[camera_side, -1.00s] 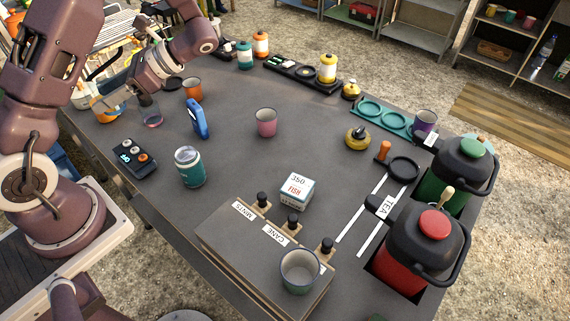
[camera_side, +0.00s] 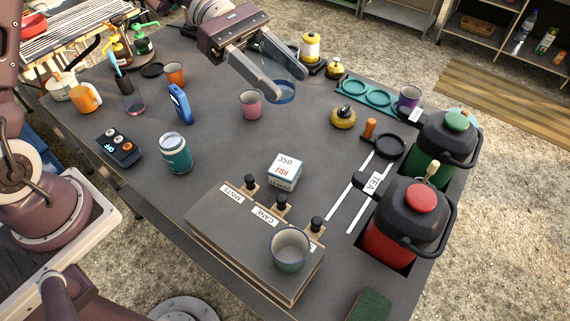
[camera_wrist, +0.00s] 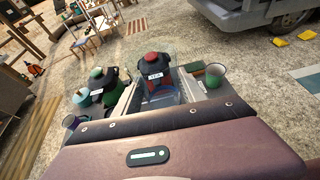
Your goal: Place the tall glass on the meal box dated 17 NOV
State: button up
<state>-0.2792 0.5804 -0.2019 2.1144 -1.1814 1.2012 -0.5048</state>
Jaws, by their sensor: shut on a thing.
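My gripper (camera_side: 283,88) is shut on a clear glass with a blue-tinted base (camera_side: 283,97), held over the far middle of the table, behind the pink mug. Much of the glass is hidden by the fingers, and in the wrist view its see-through body (camera_wrist: 167,90) shows between them. A small white and teal box marked 350 FISH (camera_side: 285,170) sits mid-table, nearer the side camera than the glass. I cannot read a date on it. Another clear glass with a pinkish base (camera_side: 134,104) stands at the left, beside the orange mug.
A pink mug (camera_side: 251,103) stands near the held glass. A wooden drawer unit (camera_side: 235,222) carries a grey-green cup (camera_side: 290,250). Red (camera_side: 392,235) and green (camera_side: 440,150) urns stand right. A teal jar (camera_side: 175,153) and blue device (camera_side: 180,103) stand left. The tabletop around the FISH box is mostly clear.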

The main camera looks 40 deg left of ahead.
aim_at(285, 166)
jog(key=shift+w+d+r+n+t, duration=0.3)
jog(key=shift+w+r+n+t, duration=0.2)
jog(key=shift+w+r+t, duration=0.1)
notch_tip(285, 166, down, 21)
jog(key=shift+a+f, duration=0.1)
jog(key=shift+f, duration=0.05)
jog(key=o, duration=1.4)
